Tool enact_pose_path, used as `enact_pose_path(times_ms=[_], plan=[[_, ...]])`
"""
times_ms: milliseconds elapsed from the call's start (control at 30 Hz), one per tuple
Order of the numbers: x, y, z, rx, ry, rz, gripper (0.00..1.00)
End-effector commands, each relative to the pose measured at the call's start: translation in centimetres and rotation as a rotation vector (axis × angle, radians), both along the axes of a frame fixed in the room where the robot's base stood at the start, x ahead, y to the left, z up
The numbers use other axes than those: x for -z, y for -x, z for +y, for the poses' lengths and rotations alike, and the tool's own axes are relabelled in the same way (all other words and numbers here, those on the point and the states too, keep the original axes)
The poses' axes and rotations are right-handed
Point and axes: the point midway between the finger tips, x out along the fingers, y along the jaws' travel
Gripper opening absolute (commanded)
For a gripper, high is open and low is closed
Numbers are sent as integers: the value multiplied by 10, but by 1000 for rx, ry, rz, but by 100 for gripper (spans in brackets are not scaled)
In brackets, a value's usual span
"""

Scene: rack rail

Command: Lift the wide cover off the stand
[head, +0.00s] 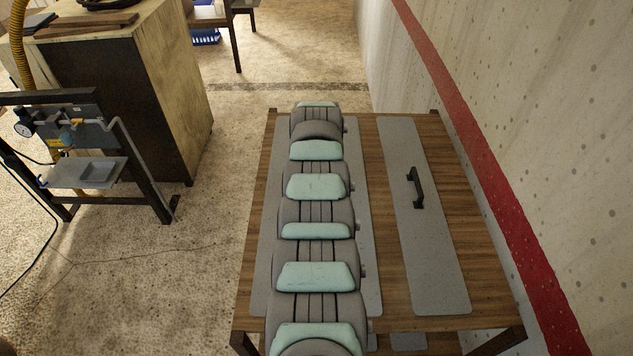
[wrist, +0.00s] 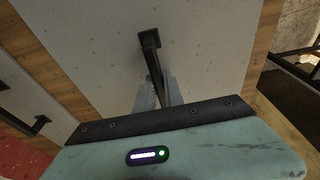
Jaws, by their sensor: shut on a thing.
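The wide cover (head: 369,270) is a flat grey speckled plate on the wooden stand (head: 395,322), mostly hidden beneath my arm in the head view. In the wrist view, the wide cover (wrist: 205,55) fills the middle, with a dark bar handle (wrist: 149,42) standing up from it. My gripper (wrist: 155,92) is shut on this handle; its grey fingers sit on either side of the bar. The head view does not show the fingers or this handle. I cannot tell whether the cover is clear of the stand.
A narrower grey cover (head: 425,240) with its own black handle (head: 415,187) lies to the right on the stand. A concrete wall with a red stripe (head: 480,165) runs close along the right. A wooden cabinet (head: 130,90) and a metal-framed rig (head: 85,170) stand left, across open floor.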

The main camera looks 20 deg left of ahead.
Motion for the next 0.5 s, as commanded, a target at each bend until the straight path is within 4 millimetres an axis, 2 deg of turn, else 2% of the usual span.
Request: enact_pose_path(times_ms=[500], plan=[[-3,0,0,0,0,-1,0]])
